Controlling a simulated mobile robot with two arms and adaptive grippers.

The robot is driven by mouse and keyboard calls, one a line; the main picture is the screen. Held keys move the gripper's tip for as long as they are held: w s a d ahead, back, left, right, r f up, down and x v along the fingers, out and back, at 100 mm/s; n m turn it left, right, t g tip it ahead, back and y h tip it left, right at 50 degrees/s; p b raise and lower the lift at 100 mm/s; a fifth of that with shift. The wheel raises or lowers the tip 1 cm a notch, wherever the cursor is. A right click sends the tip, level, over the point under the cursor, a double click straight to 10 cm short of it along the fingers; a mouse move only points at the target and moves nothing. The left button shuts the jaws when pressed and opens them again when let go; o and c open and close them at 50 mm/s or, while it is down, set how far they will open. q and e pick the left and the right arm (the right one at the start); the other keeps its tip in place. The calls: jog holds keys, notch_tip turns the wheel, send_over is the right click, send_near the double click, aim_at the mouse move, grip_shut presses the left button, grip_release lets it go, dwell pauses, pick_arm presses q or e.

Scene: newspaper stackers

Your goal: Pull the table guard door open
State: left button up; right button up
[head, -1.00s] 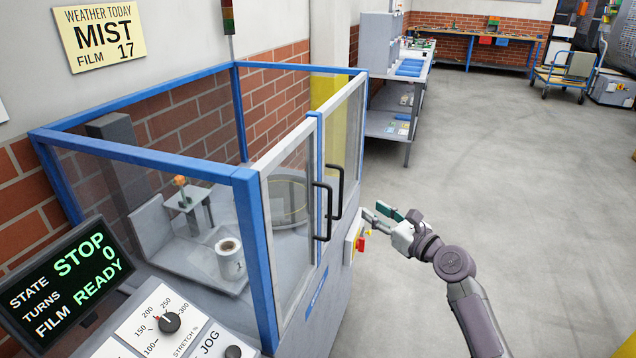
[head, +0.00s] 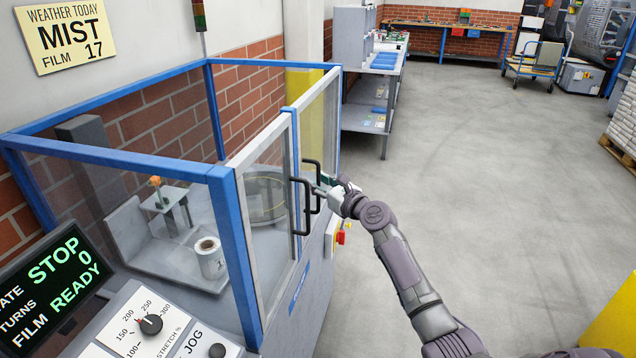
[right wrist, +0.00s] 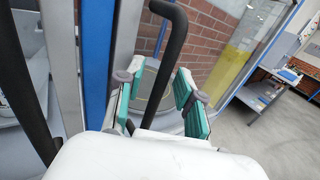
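The table guard is a blue-framed enclosure with two clear-paned doors: a nearer left door (head: 268,220) and a farther right door (head: 318,130). Each has a black bar handle, the left handle (head: 294,208) and the right handle (head: 319,178). They meet at a blue upright. My right gripper (head: 328,186) is at the right handle. In the right wrist view, the right handle (right wrist: 168,60) runs between the open green-padded fingers of my right gripper (right wrist: 157,105), with gaps visible on both sides. The left handle (right wrist: 25,85) passes outside them at left. Both doors look closed. My left gripper is out of view.
Inside the guard are a turntable and a white film roll (head: 210,258). A control panel (head: 145,325) stands at front left. A red-and-yellow switch (head: 341,233) sits below the handles. The floor to the right is clear; a shelf bench (head: 385,100) stands behind.

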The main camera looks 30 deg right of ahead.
grip_shut()
dwell(0.4)
